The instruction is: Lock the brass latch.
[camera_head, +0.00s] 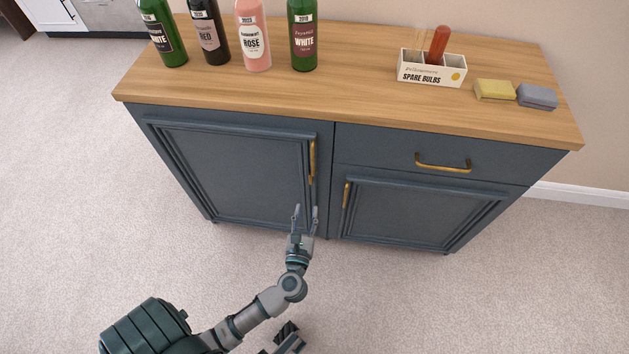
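The blue-grey cabinet (240,208) has a left door (225,165) with an upright brass handle (312,162). The smaller right door (415,210) has an upright brass handle (346,195). The drawer (380,152) above it has a horizontal brass handle (443,165). I cannot make out a separate latch among these brass fittings. Both doors and the drawer look closed. My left gripper (305,214) is open, its two fingers apart and pointing up the picture, just below the left door's handle. Nothing shows between the fingers. My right gripper cannot be made out.
On the wooden top (340,85) stand several bottles (254,36) at left, a white spare bulbs box (431,69), a yellow sponge (495,89) and a grey one (537,96). Carpet (480,310) lies clear in front of the cabinet.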

